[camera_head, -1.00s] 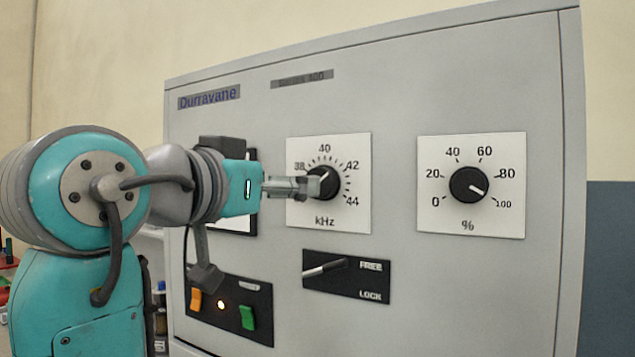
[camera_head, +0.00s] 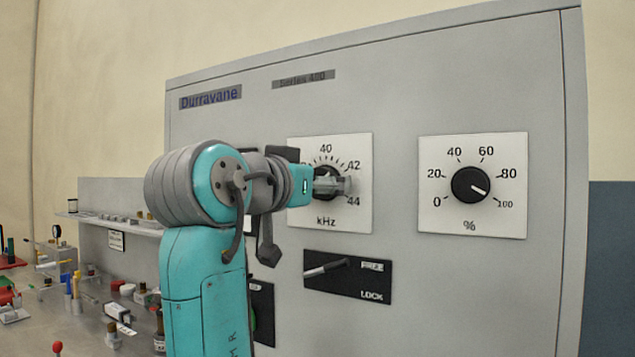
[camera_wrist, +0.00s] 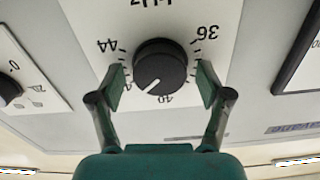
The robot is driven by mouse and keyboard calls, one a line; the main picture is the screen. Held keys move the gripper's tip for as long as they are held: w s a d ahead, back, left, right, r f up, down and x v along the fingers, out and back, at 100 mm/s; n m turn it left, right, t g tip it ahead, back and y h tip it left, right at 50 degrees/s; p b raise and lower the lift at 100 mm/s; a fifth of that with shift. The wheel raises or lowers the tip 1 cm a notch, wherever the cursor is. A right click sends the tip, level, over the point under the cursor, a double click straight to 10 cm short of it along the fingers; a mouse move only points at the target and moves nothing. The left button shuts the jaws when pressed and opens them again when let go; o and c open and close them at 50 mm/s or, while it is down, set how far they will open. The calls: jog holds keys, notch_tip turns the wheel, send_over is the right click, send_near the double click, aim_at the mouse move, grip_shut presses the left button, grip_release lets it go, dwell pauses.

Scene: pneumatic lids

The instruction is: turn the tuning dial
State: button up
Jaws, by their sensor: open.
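The tuning dial (camera_wrist: 160,67) is a round black knob with a white pointer line on a white square kHz plate (camera_head: 354,218). In the wrist view it appears upside down, its pointer between the 40 and 42 marks. My gripper (camera_wrist: 161,86) is open, one finger on each side of the knob, with a visible gap on both sides. In the head view my gripper (camera_head: 336,186) is in front of the dial and hides much of it. I cannot tell how deep the fingertips reach along the knob.
A percent dial (camera_head: 470,185) sits to the right on the same grey cabinet (camera_head: 450,70). Below the kHz plate is a lever plate (camera_head: 347,277) marked FREE and LOCK, its lever near FREE. A cluttered bench (camera_head: 40,335) stands at the left.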

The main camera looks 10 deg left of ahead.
jog(key=c, duration=1.2)
jog(key=shift+o, duration=0.2)
jog(key=shift+n, duration=0.4)
jog(key=n, duration=2.1)
jog(key=shift+a+f, duration=0.2)
jog(key=o, duration=1.2)
jog(key=shift+c, duration=0.2)
